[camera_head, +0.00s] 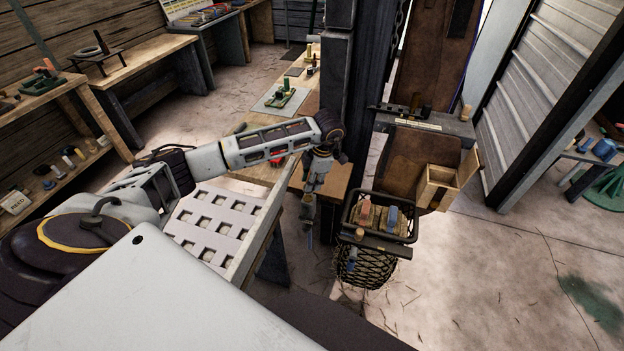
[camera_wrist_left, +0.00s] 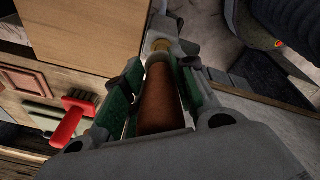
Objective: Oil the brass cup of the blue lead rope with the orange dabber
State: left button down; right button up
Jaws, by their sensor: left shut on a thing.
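My left gripper (camera_head: 309,205) hangs beside the wooden bench, left of a black wire basket. In the left wrist view its green-padded fingers (camera_wrist_left: 160,85) are closed around a reddish-brown cylinder (camera_wrist_left: 160,105) with a pale brassy end. It may be the orange dabber, but I cannot tell for sure. A small blue thing (camera_head: 309,238) shows just below the gripper in the head view; what it is I cannot tell. I cannot make out the blue lead rope or its brass cup. My right gripper is not in view.
The black wire basket (camera_head: 408,238) holds a red block (camera_head: 366,213) and a blue block (camera_head: 392,215), with a net below. A dark post (camera_head: 340,100) stands behind the gripper. A red brush (camera_wrist_left: 70,122) lies at left in the wrist view. Open floor (camera_head: 500,290) is at right.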

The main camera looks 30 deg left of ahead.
pick_arm(q)
jog(key=shift+d+b+x, duration=0.15)
jog(key=shift+b+x, duration=0.35)
jog(key=shift+x, duration=0.25)
jog(key=shift+d+b+x, duration=0.15)
jog(key=shift+b+x, duration=0.35)
jog(key=shift+x, duration=0.25)
jog(key=shift+w+f, duration=0.1)
jog(key=shift+f, duration=0.2)
jog(key=shift+f+b, duration=0.1)
jog(key=shift+b, duration=0.2)
jog(key=shift+f, duration=0.25)
dwell(0.4)
dwell(0.4)
jog(key=shift+r, duration=0.15)
